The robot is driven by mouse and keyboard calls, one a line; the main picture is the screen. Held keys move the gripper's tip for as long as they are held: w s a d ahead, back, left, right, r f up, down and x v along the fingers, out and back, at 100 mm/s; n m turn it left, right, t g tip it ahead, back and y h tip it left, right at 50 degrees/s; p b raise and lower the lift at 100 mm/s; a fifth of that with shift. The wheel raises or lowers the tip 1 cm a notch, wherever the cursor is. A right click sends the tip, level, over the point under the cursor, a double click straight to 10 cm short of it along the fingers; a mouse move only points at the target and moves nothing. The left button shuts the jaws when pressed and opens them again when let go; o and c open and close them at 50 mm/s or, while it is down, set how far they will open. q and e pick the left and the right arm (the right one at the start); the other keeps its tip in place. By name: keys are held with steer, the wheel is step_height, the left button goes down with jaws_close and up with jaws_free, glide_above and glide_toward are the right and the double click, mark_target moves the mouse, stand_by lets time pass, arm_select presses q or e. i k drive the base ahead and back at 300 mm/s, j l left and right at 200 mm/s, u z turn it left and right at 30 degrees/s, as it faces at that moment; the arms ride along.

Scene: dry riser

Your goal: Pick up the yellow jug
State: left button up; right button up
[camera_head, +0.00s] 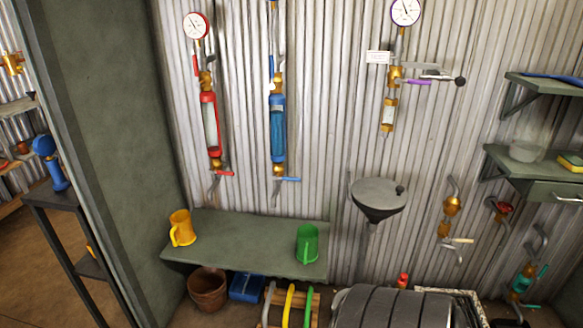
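The yellow jug (181,228) stands upright near the left end of a grey-green bench (235,239) against the corrugated wall. Its handle faces left and toward me. A green jug (307,243) stands upright near the right end of the same bench. The two jugs are well apart, with bare bench top between them. Neither of my grippers shows in the head view, and nothing touches the yellow jug.
A thick grey post (105,120) rises left of the bench. Below the bench are a clay pot (207,289) and a blue box (247,288). A grey funnel basin (379,194) stands right of it. Red (210,125) and blue (278,125) gauge columns hang above.

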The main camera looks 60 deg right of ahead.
mark_target(183, 228)
steer(key=z, duration=1.6)
